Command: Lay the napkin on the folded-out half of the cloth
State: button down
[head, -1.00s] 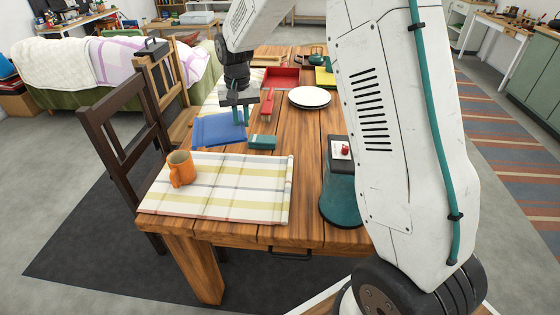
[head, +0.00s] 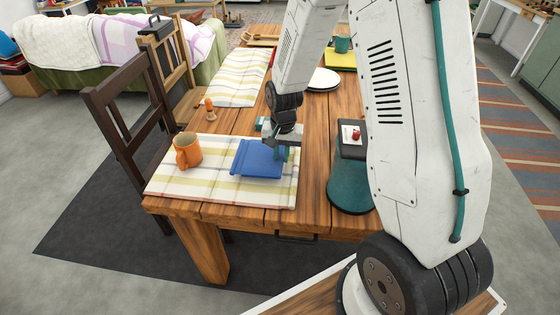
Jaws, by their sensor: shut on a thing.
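A plaid cloth (head: 215,190) in white, yellow and grey lies at the near end of the wooden table. The blue napkin (head: 256,158), folded flat, is over the right part of this cloth. My gripper (head: 283,152) is shut on the napkin's right edge. I cannot tell whether the napkin touches the cloth or hangs just above it. An orange mug (head: 187,152) stands upright on the cloth's left part, to the left of the napkin and apart from it.
White plates (head: 322,79) lie behind my arm. A dark chair (head: 125,120) stands at the left.

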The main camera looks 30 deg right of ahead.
notch_tip(320, 180, down, 3)
jog(key=shift+r, duration=0.1)
jog(key=c, duration=1.4)
grip_release()
notch_tip(320, 180, up, 12)
jog(key=s+a+r+n, duration=0.2)
jog(key=s+r+n, duration=0.1)
jog(key=s+r, duration=0.9)
jog(key=s+r+n, duration=0.1)
jog(key=s+r, duration=0.1)
jog(key=s, duration=0.3)
jog(key=s+r+n, duration=0.1)
jog(key=s+r, duration=0.1)
jog(key=s, duration=0.3)
jog(key=s+a+r+n+t, duration=0.1)
jog(key=s+r, duration=0.1)
jog(key=s, duration=0.4)
jog(key=shift+r+n, duration=0.35)
jog(key=shift+n, duration=0.05)
